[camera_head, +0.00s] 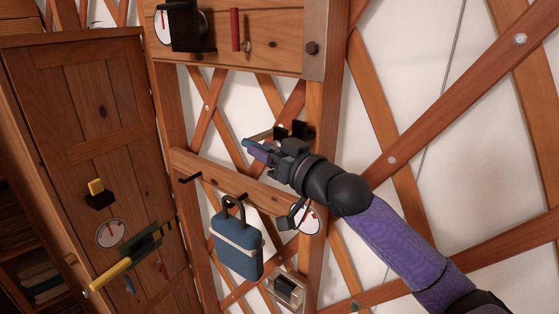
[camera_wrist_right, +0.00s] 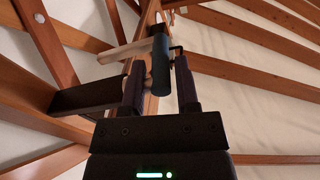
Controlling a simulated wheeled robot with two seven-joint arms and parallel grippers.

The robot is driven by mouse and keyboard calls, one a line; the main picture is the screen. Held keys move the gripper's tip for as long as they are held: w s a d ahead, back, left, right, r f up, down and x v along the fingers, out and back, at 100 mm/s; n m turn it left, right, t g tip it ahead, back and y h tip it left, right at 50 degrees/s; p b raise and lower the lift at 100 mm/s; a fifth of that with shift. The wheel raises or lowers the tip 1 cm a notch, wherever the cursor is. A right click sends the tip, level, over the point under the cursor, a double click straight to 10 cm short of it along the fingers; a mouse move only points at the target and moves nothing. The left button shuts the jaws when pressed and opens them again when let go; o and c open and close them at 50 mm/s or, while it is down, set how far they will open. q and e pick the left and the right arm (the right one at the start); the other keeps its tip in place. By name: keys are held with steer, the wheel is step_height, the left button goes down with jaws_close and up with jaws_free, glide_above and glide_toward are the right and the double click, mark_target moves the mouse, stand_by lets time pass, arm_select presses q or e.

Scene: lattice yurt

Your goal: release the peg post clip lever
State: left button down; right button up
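A dark blue-grey cylindrical grip (camera_wrist_right: 160,68), which looks like the clip lever, stands between the fingertips of my right gripper (camera_wrist_right: 160,88) in the right wrist view. The fingers are apart, with narrow gaps showing beside the grip; I cannot make out firm contact. In the head view my right gripper (camera_head: 256,150) reaches up-left in front of the wooden post and lattice, above the peg rail. A small blue end shows at its tips. The gripper hides most of the clip's mounting. My left gripper is not in view.
A blue bag (camera_head: 237,246) hangs below the peg rail (camera_head: 222,176). A round dial (camera_head: 304,219) is close under my right forearm. A board with a red handle (camera_head: 235,29) is above. A wooden door (camera_head: 85,130) with a yellow bar (camera_head: 111,274) stands left.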

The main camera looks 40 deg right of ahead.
steer(key=s+d+b, duration=0.1)
steer(key=s+b, duration=0.3)
steer(key=s, duration=0.4)
steer(key=shift+s+d+f, duration=0.2)
steer(key=shift+s+f, duration=0.1)
steer(key=shift+s, duration=0.05)
